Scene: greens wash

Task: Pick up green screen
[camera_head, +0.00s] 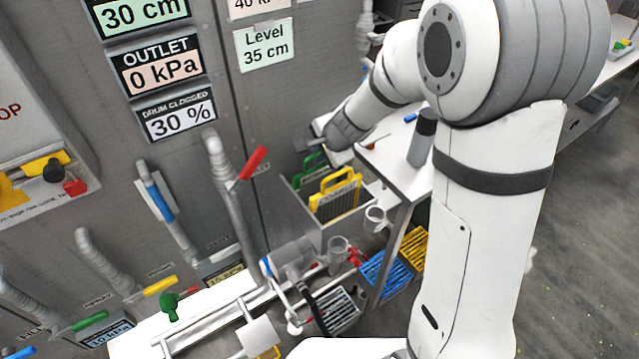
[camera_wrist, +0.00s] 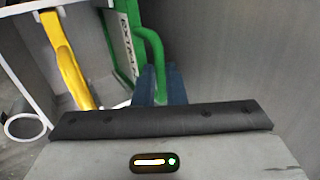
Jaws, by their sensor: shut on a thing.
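The green screen (camera_wrist: 119,45) has a green frame with a handle and a white label, partly readable in the wrist view. It also shows in the head view (camera_head: 311,160), standing in a grey bin at the back, behind the yellow screen. My gripper (camera_wrist: 157,88) is shut on the green handle bar, with its dark blue fingertips on either side. In the head view my gripper (camera_head: 318,145) is over the back of the bin, and part of the green screen is hidden by it. The screen's lower part is hidden in the bin.
A yellow screen (camera_head: 337,187) stands in the same grey bin (camera_head: 317,231), in front of the green one; its handle (camera_wrist: 66,58) is left of my fingers. A white table (camera_head: 397,160) with a grey bottle (camera_head: 422,140) is to the right. A grey panel wall rises close by.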

